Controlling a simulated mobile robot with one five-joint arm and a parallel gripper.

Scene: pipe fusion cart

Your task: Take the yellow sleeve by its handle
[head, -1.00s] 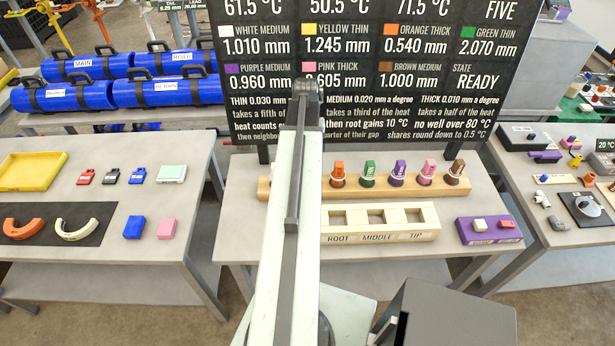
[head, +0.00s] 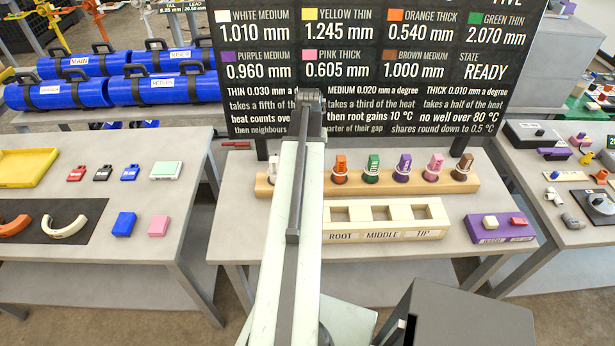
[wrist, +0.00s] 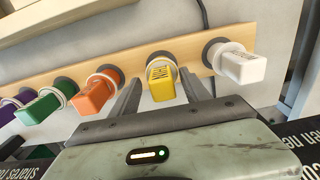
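The yellow sleeve (wrist: 162,80) stands in the wooden rack (wrist: 140,70) in the wrist view, with a white ring around its base and dark lettering on its handle. My gripper (wrist: 160,88) is open, with one finger on each side of the yellow sleeve. I see gaps between the fingers and the handle; they do not appear to touch it. In the head view the yellow sleeve and my gripper are hidden behind my arm.
An orange sleeve (wrist: 95,95) stands left of the yellow one and a white sleeve (wrist: 238,66) right of it, both close to the fingers. A green sleeve (wrist: 42,106) is farther left. A ROOT, MIDDLE, TIP tray (head: 440,230) lies before the rack (head: 400,186).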

